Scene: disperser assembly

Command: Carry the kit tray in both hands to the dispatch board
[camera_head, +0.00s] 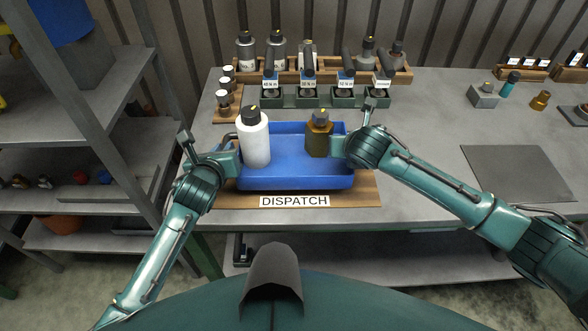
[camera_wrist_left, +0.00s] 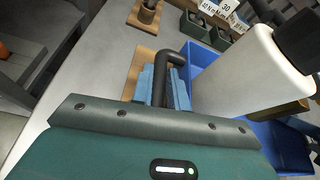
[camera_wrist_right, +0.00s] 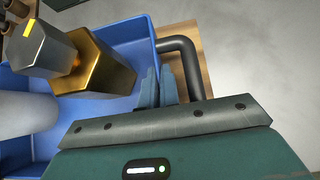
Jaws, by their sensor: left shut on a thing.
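The blue kit tray (camera_head: 290,182) is over the wooden dispatch board (camera_head: 350,197), labelled DISPATCH; I cannot tell whether it touches the board. It carries a white bottle (camera_head: 254,143) with a black cap and a brown bottle (camera_head: 318,137), both upright. My left gripper (camera_head: 237,152) is shut on the tray's black left handle (camera_wrist_left: 172,62). My right gripper (camera_head: 345,148) is at the tray's right end. In the right wrist view its fingers (camera_wrist_right: 160,88) are close together with nothing visible between them, beside the right handle (camera_wrist_right: 187,50).
Behind the tray are green holders (camera_head: 308,99) with labelled cards and a wooden rack (camera_head: 340,77) of bottles. A small wooden stand (camera_head: 224,112) is at the back left. A grey mat (camera_head: 518,172) lies on the right of the table. Grey shelving (camera_head: 90,125) stands left.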

